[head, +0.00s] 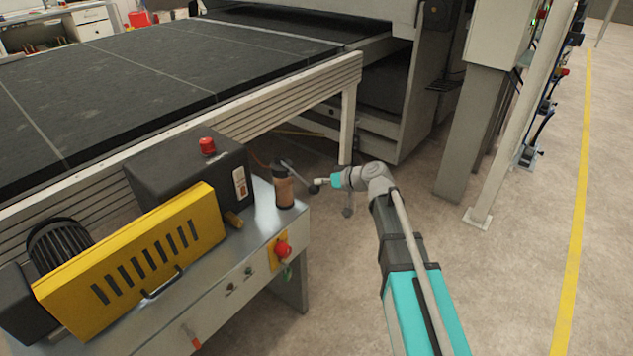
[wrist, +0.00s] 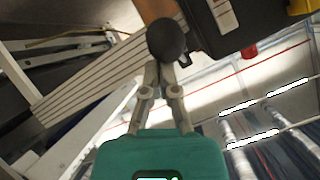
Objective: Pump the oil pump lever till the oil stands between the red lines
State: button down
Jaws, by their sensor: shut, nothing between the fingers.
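The oil pump, a brown cylinder with a black cap (head: 284,187), stands at the end of the grey metal bench. A thin lever slopes from its top down to the right and ends in a black ball knob (head: 314,189). My gripper (head: 321,182) is at the knob, shut and empty. In the wrist view the knob (wrist: 167,40) sits right at my closed fingertips (wrist: 166,66) and hides their ends; I cannot tell whether they touch. Part of a brown surface, perhaps the pump, shows behind the knob. The oil level and red lines are too small to make out.
A yellow slotted guard (head: 135,262) and a dark box with a red button (head: 207,146) stand on the bench (head: 215,300). A red emergency stop (head: 283,250) is on its front. A dark conveyor table (head: 150,85) lies behind. The floor on the right is clear.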

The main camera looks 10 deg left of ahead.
jog(key=shift+s+f, duration=0.1)
jog(key=shift+s, duration=0.05)
dwell(0.3)
jog(key=w+r+p+v, duration=0.1)
jog(key=w+p+v, duration=0.1)
jog(key=p+v, duration=0.4)
jog(key=v, duration=0.5)
jog(key=shift+d+r, duration=0.15)
jog(key=shift+d, duration=0.25)
jog(key=shift+a, duration=0.15)
dwell(1.4)
jog(key=a+r+m+g+h+p, duration=0.1)
jog(key=a+r+g+h+p, duration=0.3)
jog(key=a+r+h+p, duration=0.7)
notch_tip(320, 180, up, 2)
jog(key=a+p, duration=0.1)
jog(key=p, duration=1.1)
jog(key=shift+w+r+m+p, duration=0.2)
jog(key=shift+w+m+p, duration=0.2)
